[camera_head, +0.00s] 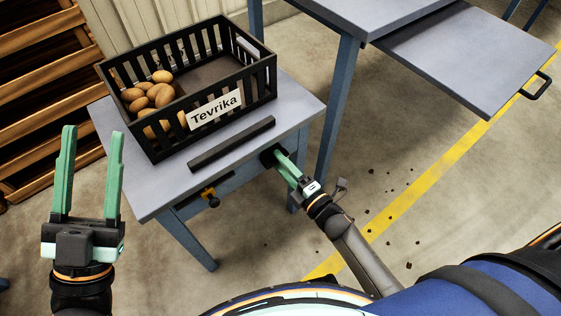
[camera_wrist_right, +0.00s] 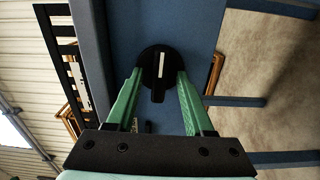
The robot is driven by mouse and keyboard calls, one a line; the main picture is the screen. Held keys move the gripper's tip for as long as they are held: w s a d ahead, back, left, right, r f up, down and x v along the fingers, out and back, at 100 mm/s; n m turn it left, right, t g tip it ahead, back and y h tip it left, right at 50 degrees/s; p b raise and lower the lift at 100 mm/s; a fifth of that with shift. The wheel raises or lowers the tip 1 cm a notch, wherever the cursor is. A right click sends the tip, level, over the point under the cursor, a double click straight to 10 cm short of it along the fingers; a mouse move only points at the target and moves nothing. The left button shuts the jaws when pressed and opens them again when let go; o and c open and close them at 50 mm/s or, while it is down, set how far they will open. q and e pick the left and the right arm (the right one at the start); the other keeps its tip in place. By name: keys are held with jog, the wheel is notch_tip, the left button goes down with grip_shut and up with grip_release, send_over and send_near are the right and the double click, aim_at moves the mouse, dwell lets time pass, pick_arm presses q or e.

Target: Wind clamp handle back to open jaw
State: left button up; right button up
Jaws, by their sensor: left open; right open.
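The clamp handle appears to be the round black knob with a raised grip bar and a white line (camera_wrist_right: 158,66), on the blue front of the small table. In the right wrist view my right gripper (camera_wrist_right: 160,78) is open, its green fingertips on either side of the grip bar. Whether they touch it I cannot tell. In the head view the right gripper (camera_head: 283,160) hides most of the knob. A black bar (camera_head: 232,145) lies along the tabletop's front; I cannot tell whether it is the jaw. My left gripper (camera_head: 92,140) is open and empty, left of the table.
A black slatted crate (camera_head: 262,88) labelled Tevrika holds several potatoes (camera_head: 150,98) on the small table (camera_head: 297,101). A larger grey table (camera_head: 450,60) stands at the right. Floor in front is mostly clear, with scattered crumbs.

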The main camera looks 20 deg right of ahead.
pick_arm(q)
jog(key=w+f+n+g+y+p, duration=0.1)
jog(key=w+f+n+y, duration=0.3)
jog(key=f, duration=0.6)
jog(key=shift+a+g+y+p, duration=0.35)
jog(key=shift+a+g+y, duration=0.15)
jog(key=shift+g, duration=0.4)
pick_arm(e)
jog(key=v, duration=1.2)
jog(key=w+a+r+m+t+p, duration=0.1)
jog(key=a+r+m, duration=0.1)
jog(key=r+m, duration=0.85)
jog(key=w+a+r+m+t+p, duration=0.15)
jog(key=r+m, duration=0.35)
jog(key=r, duration=1)
pick_arm(q)
jog(key=s+a+f+n+g+y+p, duration=0.2)
jog(key=s+f+g+p, duration=0.6)
jog(key=p, duration=1.3)
jog(key=s+n+g+y, duration=0.1)
jog(key=n+g+y, duration=0.1)
jog(key=shift+a+y, duration=0.3)
pick_arm(e)
jog(key=s+d+f+m+g+h, duration=0.2)
jog(key=s+f+m+g+h, duration=0.2)
jog(key=s+f+g, duration=0.4)
jog(key=shift+s+f+g, duration=0.4)
jog(key=shift+s+g, duration=0.3)
jog(key=shift+g, duration=0.45)
